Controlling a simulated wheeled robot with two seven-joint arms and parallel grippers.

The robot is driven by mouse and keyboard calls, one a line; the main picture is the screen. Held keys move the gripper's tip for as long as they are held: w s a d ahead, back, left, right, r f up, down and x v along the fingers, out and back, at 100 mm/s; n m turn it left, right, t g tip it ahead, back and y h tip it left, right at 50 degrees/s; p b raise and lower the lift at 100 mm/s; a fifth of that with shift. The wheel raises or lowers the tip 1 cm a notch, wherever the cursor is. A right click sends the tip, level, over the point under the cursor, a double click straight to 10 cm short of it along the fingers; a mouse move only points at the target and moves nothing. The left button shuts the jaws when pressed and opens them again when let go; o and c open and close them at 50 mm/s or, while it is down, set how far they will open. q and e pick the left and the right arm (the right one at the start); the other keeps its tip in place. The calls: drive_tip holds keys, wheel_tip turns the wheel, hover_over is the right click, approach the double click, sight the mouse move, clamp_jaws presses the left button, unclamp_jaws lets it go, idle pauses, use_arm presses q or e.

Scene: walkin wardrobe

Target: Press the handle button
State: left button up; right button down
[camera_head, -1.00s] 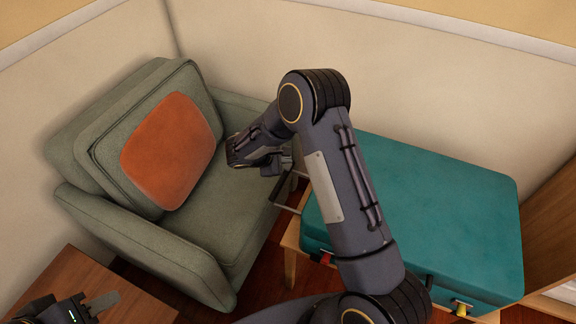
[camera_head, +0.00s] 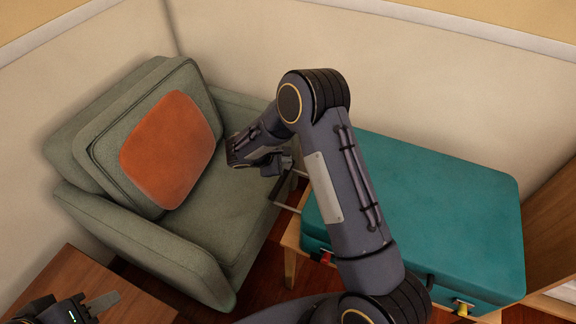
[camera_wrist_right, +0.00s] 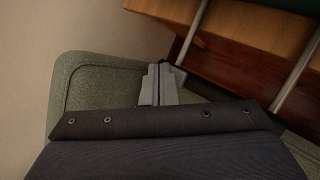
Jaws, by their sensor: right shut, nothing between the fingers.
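A teal suitcase (camera_head: 440,200) lies flat on a wooden stand. Its pull-out handle sticks out to the left, with a dark grip (camera_head: 284,188) and metal rods; the rods (camera_wrist_right: 293,75) also show in the right wrist view. The button on the grip cannot be made out. My right gripper (camera_head: 280,165) is at the far end of the grip, above the armchair seat. In the right wrist view its fingers (camera_wrist_right: 158,82) are shut and empty, close to the handle's end; contact cannot be told. My left gripper (camera_head: 103,302) is at the lower left, only partly in frame.
A green armchair (camera_head: 190,262) with an orange cushion (camera_head: 172,150) stands left of the suitcase. A wooden surface (camera_head: 75,272) lies under my left gripper. A wooden panel (camera_head: 550,240) stands at right. My right arm passes over the suitcase's left part.

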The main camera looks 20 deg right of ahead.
sight(285, 167)
drive_tip(key=shift+f+b, duration=0.6)
drive_tip(key=shift+f, duration=0.05)
idle(0.7)
drive_tip(key=shift+r, duration=0.1)
drive_tip(key=shift+r+p, duration=0.5)
drive_tip(key=shift+r, duration=0.25)
drive_tip(key=shift+r+p, duration=1.5)
drive_tip(key=shift+r, duration=1.1)
